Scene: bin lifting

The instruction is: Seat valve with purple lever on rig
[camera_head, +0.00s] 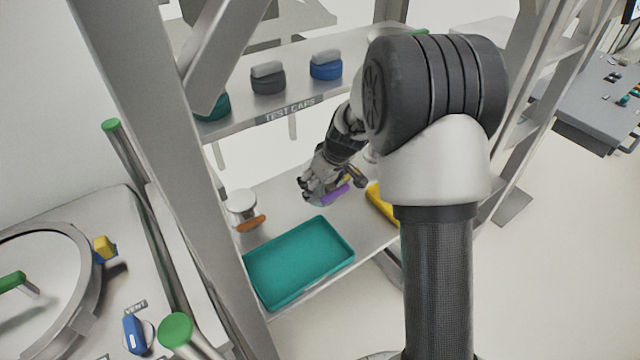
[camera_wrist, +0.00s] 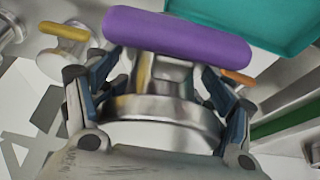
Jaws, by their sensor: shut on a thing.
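The valve with the purple lever (camera_wrist: 180,33) has a shiny metal body (camera_wrist: 165,108), and my gripper (camera_wrist: 158,95) is shut around that body, one finger on each side. In the head view my gripper (camera_head: 318,186) is over the lower shelf, behind the teal tray, with the purple lever (camera_head: 335,196) showing beside its fingers. I cannot tell from these views whether the valve touches the shelf. My arm hides part of the shelf. No part is clearly identifiable as the rig; a machine with a round lid (camera_head: 45,275) stands at lower left.
A teal tray (camera_head: 345,262) lies on the lower shelf. A valve with an orange lever (camera_head: 250,224) stands left of my gripper, a yellow lever (camera_head: 380,204) to its right. Several caps (camera_head: 268,80) stand on the upper shelf marked TEST CAPS. A grey frame post (camera_head: 170,150) rises at left.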

